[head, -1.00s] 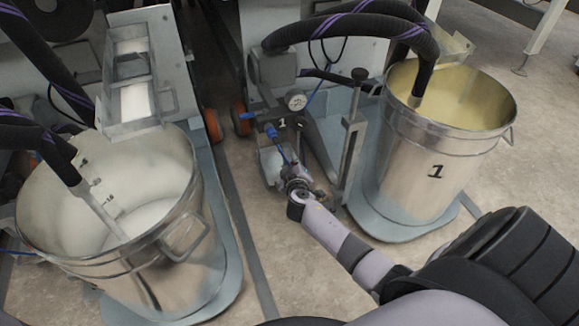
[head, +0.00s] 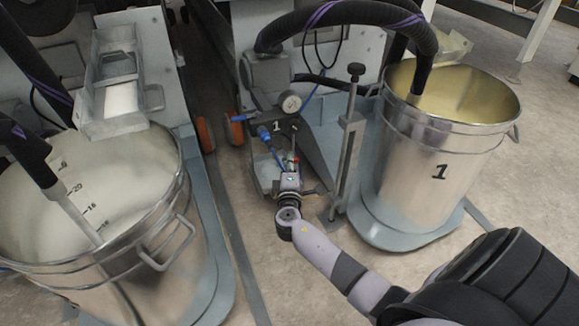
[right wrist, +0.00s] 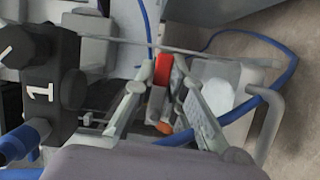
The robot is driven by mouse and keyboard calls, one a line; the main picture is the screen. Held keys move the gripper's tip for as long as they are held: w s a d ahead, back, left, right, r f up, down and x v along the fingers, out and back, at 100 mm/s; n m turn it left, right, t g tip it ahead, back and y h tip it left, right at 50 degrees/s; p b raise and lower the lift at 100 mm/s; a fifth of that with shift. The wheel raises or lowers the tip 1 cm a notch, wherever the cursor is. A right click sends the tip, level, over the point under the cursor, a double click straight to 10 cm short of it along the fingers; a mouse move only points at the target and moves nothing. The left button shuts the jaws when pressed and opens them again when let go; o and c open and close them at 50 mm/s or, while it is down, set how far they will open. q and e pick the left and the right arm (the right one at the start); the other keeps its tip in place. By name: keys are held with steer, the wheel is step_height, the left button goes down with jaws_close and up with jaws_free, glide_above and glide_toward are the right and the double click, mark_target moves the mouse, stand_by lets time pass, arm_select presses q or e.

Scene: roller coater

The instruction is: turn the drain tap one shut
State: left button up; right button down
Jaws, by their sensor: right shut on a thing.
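The drain tap one shows in the right wrist view as a red handle (right wrist: 162,70) with an orange part (right wrist: 162,127) below it. My right gripper (right wrist: 164,88) has one finger on each side of the red handle and is shut on it. In the head view my right gripper (head: 290,180) is low beside the pump marked 1, and only a small red bit of the tap (head: 293,158) shows there. The gripper hides most of the tap's body. My left gripper is not in view.
A black block marked 1 (right wrist: 45,92) with blue hose fittings is close left of the fingers. A white container (right wrist: 222,97) is on their right. A metal bucket marked 1 (head: 425,165) stands right, another bucket (head: 150,255) left. An upright post (head: 347,150) is near my wrist.

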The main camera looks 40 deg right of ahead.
steer(key=shift+a+n, duration=0.1)
steer(key=shift+n, duration=0.3)
steer(key=c, duration=1.6)
jaws_free()
steer(key=shift+r, duration=0.1)
